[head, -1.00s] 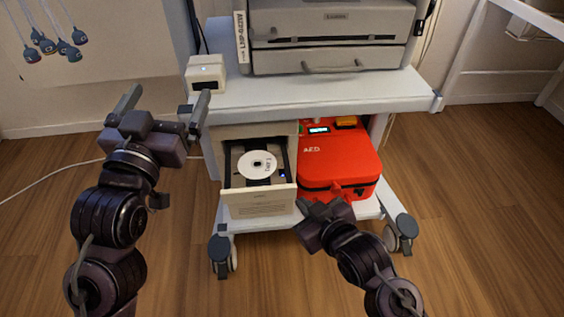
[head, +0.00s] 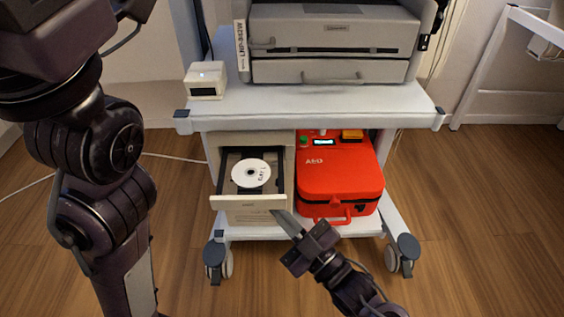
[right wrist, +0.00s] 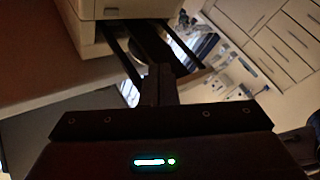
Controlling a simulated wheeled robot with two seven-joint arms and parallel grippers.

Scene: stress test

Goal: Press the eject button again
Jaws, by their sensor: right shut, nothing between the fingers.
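A beige disc drive unit (head: 226,141) stands on the cart's lower shelf with its tray (head: 248,203) slid out. A white disc (head: 250,173) with a printed label lies in the tray. I cannot make out the eject button; the drive's lower front is partly hidden behind the tray front. My right gripper (head: 277,213) is shut and empty, its tips at the right end of the tray front; I cannot tell whether they touch. In the right wrist view its fingers (right wrist: 160,82) point toward the open tray's rails. My left arm is raised at the left, its gripper out of frame.
A red AED case (head: 340,180) stands close right of the drive. A printer (head: 330,35) and a small white box (head: 206,80) are on the cart's top shelf (head: 310,103). Casters (head: 217,257) stick out below. The floor in front is clear.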

